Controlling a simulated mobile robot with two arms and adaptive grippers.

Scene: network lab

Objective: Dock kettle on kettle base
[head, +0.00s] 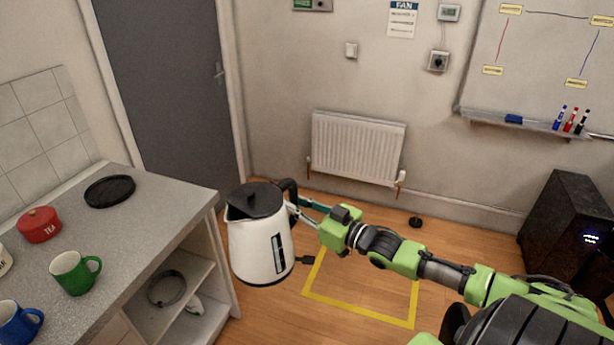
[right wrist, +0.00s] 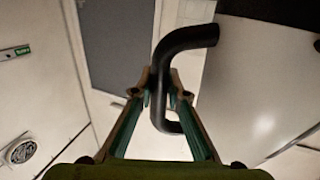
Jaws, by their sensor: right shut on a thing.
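The white kettle (head: 259,243) with a black lid and black handle hangs upright in the head view, in front of the counter's right end. My right gripper (head: 292,206) is shut on the kettle's handle. In the right wrist view the black handle (right wrist: 159,85) stands between the two fingers of the gripper (right wrist: 160,88), and the pale kettle body fills the right side. The round black kettle base (head: 109,190) lies flat on the grey counter, left of the kettle and apart from it. My left gripper is not in view.
On the counter (head: 150,200) stand a red tea tin (head: 39,225), a green mug (head: 75,272) and a blue mug (head: 18,323), left of and nearer than the base. Open shelves (head: 180,285) lie below. The counter between base and right edge is clear.

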